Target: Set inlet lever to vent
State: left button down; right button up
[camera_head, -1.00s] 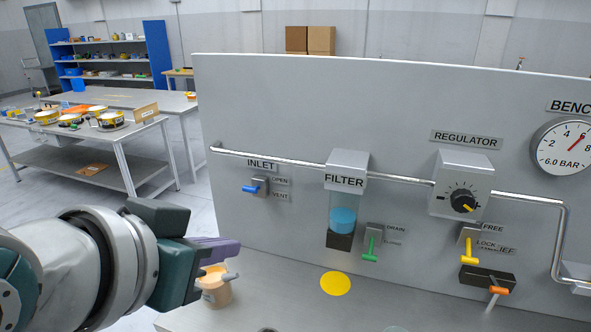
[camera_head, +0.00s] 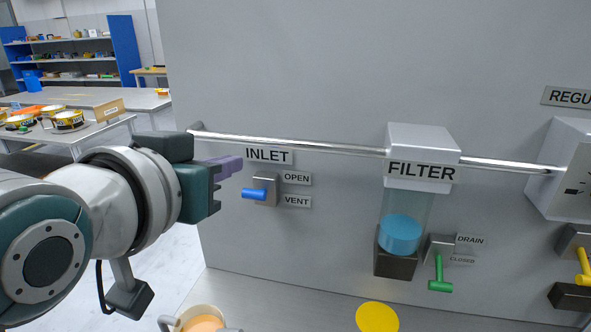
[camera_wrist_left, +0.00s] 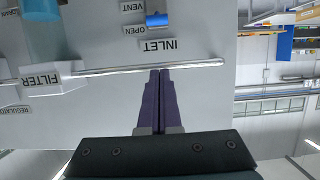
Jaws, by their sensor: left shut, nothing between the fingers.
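The blue inlet lever (camera_head: 254,194) sticks out from its small grey mount (camera_head: 266,188) on the grey panel, under the INLET label (camera_head: 268,155). The OPEN label (camera_head: 296,178) is at its upper right and the VENT label (camera_head: 297,201) at its lower right. The lever points left, toward the viewer. My left gripper (camera_head: 232,163) is shut and empty, up and left of the lever and apart from it. In the left wrist view the picture is upside down; the shut purple fingers (camera_wrist_left: 161,95) point toward the pipe, and the blue lever (camera_wrist_left: 157,20) shows beyond. My right gripper is not in view.
A metal pipe (camera_head: 330,148) runs across the panel above the lever to the filter (camera_head: 404,230). A green drain lever (camera_head: 439,275) is to the right. A cup (camera_head: 200,320) and a yellow disc (camera_head: 377,317) are on the bench below.

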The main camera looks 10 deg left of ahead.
pick_arm(q)
send_over(252, 192)
jog(key=w, duration=0.2)
notch_tip(252, 192, down, 3)
jog(key=shift+f+b, duration=0.1)
jog(key=shift+b, duration=0.2)
jog(key=shift+s+f+p, duration=0.4)
jog(key=shift+s+f, duration=0.6)
jog(key=shift+f, duration=0.05)
jog(key=shift+s+f, duration=0.35)
jog(key=shift+f, duration=0.15)
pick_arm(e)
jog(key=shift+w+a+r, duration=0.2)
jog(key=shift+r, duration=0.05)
